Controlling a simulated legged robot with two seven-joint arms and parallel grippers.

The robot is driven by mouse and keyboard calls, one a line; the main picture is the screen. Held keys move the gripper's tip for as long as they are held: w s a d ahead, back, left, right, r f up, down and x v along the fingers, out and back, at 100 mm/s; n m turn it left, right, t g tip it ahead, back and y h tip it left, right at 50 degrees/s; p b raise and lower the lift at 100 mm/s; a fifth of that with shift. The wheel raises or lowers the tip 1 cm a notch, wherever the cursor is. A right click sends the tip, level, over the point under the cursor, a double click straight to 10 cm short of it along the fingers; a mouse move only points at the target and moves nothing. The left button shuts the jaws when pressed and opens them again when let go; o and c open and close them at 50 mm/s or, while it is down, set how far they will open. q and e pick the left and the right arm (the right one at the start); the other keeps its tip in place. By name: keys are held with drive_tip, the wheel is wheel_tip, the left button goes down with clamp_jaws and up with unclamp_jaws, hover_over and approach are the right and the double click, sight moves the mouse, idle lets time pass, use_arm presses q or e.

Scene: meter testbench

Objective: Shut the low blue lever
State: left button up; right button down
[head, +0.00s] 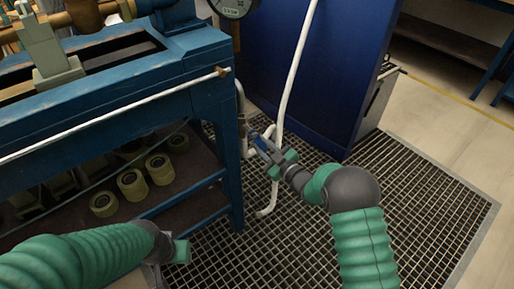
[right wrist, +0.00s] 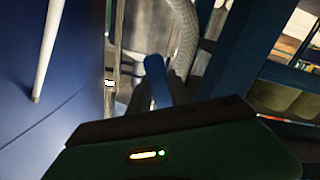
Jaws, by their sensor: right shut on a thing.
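The low blue lever (head: 261,142) is on the white pipe (head: 275,172) beside the bench leg, low over the floor grating. In the right wrist view the blue lever (right wrist: 157,80) stands up just beyond the dark edge of my gripper. My right gripper (head: 270,153) is at the lever and shut on it; its fingers hide part of the lever and valve. My left gripper (head: 181,251) is at the lower left, away from the lever, and its fingers are too unclear to judge.
The blue bench (head: 130,85) stands at left, with several yellowish rolls (head: 132,184) on its lower shelf. A dark blue cabinet (head: 330,70) stands behind the pipe. The floor grating (head: 420,205) is clear at right. A round gauge (head: 232,6) is at the top.

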drive_tip(key=d+n, duration=0.1)
drive_tip(key=n, duration=0.1)
drive_tip(key=w+r+n, duration=0.1)
drive_tip(key=shift+w+d+r+n+p, duration=0.1)
drive_tip(key=shift+d+r+n+p, duration=0.1)
drive_tip(key=shift+d+n+p, duration=0.2)
drive_tip(key=shift+w+d+r+n+p, duration=0.3)
drive_tip(key=shift+r+n, duration=0.6)
drive_tip(key=shift+n, duration=0.65)
drive_tip(key=shift+w+d+r+n+p, duration=0.25)
drive_tip(key=shift+r+n, duration=0.7)
drive_tip(key=shift+n, duration=0.55)
drive_tip(key=shift+w+d+r+n+p, duration=0.2)
drive_tip(key=shift+d+r+n, duration=0.15)
drive_tip(key=shift+r+n, duration=0.9)
drive_tip(key=shift+f+n, duration=0.3)
drive_tip(key=c, duration=1.2)
unclamp_jaws()
drive_tip(key=shift+r, duration=0.1)
drive_tip(key=shift+s, duration=0.1)
